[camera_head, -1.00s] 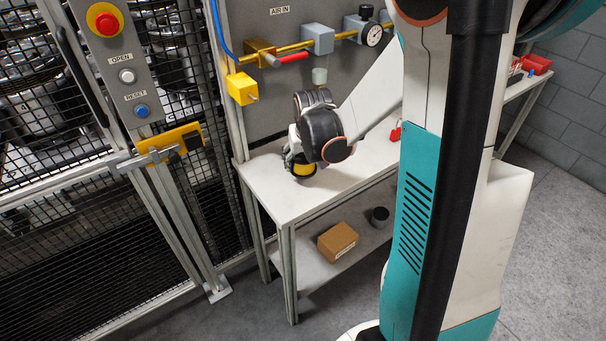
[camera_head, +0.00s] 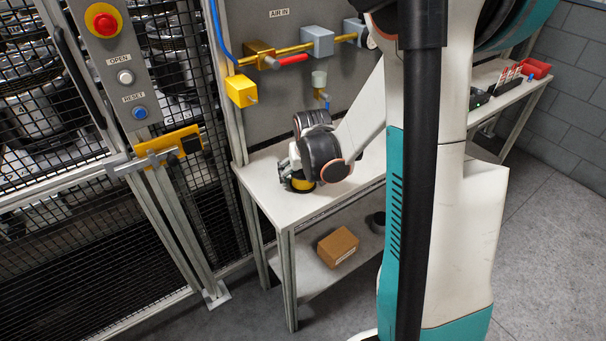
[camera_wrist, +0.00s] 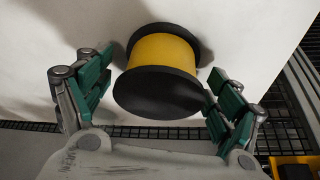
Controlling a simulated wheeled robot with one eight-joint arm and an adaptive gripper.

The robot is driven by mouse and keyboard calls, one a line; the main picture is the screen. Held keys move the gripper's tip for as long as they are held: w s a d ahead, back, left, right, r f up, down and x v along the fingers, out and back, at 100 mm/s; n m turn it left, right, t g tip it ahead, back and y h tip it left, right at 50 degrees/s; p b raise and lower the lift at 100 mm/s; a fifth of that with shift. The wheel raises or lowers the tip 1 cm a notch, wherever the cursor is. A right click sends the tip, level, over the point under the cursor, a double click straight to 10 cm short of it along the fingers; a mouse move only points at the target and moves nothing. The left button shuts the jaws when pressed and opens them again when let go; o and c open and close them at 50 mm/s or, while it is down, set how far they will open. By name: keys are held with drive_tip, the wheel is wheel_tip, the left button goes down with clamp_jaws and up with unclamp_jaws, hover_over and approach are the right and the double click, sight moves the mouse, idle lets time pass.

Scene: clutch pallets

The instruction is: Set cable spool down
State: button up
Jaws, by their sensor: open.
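The cable spool, wound in yellow between two black flanges, shows in the wrist view (camera_wrist: 163,48) against the white bench top. In the head view it is a small yellow and black piece (camera_head: 302,184) at the near left part of the bench (camera_head: 290,211), partly hidden by my wrist. My gripper (camera_wrist: 160,75) is open, with one green-padded finger on each side of the spool. A gap shows at the left finger; the right finger lies close to the lower flange, and I cannot tell whether it touches. The spool appears to rest on the bench.
A grey panel with a yellow box (camera_head: 241,90) and air fittings stands behind the bench. A mesh fence (camera_head: 150,235) is at the left. A cardboard box (camera_head: 337,246) lies on the lower shelf. A red bin (camera_head: 536,68) stands at the far right end.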

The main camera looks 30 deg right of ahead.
drive_tip(key=shift+r, duration=0.1)
drive_tip(key=p+v, duration=0.4)
drive_tip(key=v, duration=0.8)
